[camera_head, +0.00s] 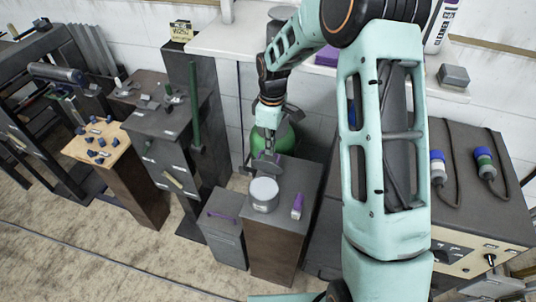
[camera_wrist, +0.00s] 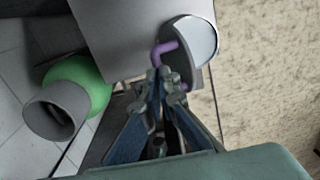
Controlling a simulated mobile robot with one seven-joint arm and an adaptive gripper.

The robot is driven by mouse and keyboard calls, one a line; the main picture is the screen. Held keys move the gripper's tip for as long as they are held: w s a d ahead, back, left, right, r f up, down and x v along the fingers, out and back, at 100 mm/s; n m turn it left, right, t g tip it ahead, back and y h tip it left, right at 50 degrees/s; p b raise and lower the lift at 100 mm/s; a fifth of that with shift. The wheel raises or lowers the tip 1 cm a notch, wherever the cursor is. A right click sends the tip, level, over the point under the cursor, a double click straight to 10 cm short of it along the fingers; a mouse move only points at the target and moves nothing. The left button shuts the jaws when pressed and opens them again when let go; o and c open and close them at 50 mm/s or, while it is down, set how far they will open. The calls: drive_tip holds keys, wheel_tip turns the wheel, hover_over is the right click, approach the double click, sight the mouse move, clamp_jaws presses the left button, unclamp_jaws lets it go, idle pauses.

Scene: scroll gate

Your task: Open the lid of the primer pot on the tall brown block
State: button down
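The primer pot (camera_head: 264,196), a pale grey cylinder with a flat light top, stands on the tall brown block (camera_head: 275,248). Its lid looks down in place. In the wrist view the pale round lid (camera_wrist: 195,42) is partly cut by shade, with a bent purple piece (camera_wrist: 164,50) at its left side. My gripper (camera_head: 266,172) hangs just behind the pot, fingers pointing down. In the wrist view its fingertips (camera_wrist: 165,80) are close together just below the purple piece. I cannot tell whether they touch it or how wide they are open.
A purple-and-white item (camera_head: 297,206) stands right of the pot on the block top. A lower dark box (camera_head: 222,228) adjoins on the left. A green bottle (camera_head: 284,138) stands behind; it shows left in the wrist view (camera_wrist: 80,82). Dark stands (camera_head: 165,120) are further left.

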drive_tip(key=c, duration=2.1)
unclamp_jaws()
drive_tip(key=shift+s+f+g, duration=0.3)
drive_tip(key=shift+s+f, duration=0.4)
drive_tip(key=shift+f, duration=0.2)
drive_tip(key=shift+o, duration=0.3)
drive_tip(key=shift+w+a, duration=0.1)
drive_tip(key=shift+w, duration=0.1)
drive_tip(key=shift+r, duration=0.15)
